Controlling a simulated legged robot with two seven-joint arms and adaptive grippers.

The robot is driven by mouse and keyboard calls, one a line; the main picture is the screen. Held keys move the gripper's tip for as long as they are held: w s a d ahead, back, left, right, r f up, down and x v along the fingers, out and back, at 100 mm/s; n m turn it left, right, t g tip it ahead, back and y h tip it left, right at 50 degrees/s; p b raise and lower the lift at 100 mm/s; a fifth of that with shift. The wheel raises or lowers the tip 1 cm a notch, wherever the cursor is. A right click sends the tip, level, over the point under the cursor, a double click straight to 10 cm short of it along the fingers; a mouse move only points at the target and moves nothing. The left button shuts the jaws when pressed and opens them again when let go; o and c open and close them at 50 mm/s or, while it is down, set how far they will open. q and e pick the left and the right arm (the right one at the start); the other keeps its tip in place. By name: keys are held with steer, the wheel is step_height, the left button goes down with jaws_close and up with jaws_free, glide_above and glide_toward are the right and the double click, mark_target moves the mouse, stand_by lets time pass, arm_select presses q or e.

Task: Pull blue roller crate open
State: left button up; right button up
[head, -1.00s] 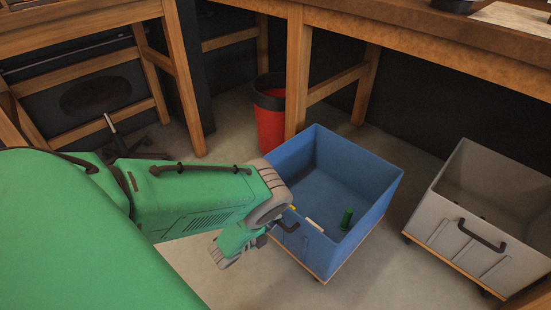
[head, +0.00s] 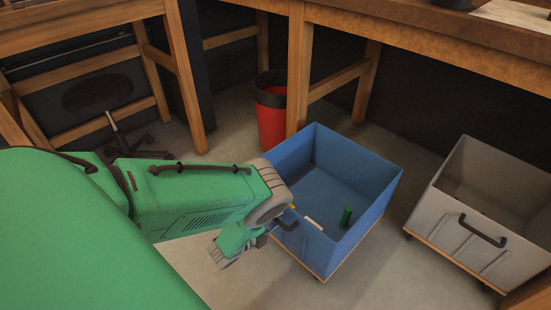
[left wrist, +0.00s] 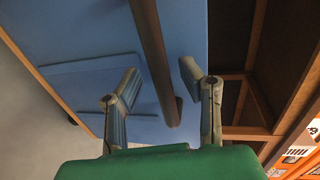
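The blue roller crate (head: 365,195) stands on the floor on a wooden base, with a dark handle (head: 288,225) on its front wall. In the left wrist view the blue wall (left wrist: 90,35) fills the upper left, and the handle (left wrist: 150,50) runs between my fingers. My left gripper (left wrist: 160,82) is open, one finger on each side of the handle, with gaps visible. In the head view my left gripper (head: 262,240) is at the handle, partly hidden by my green wrist. My right gripper is not in view.
A green object (head: 346,217) and small pieces are in the blue crate. A grey roller crate (head: 455,235) stands to the right. A red bin (head: 271,115) is behind, by a wooden bench leg (head: 298,75). Bare floor (head: 260,280) lies in front of the blue crate.

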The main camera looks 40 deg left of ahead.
arm_select(q)
steer(key=v, duration=1.2)
stand_by(0.3)
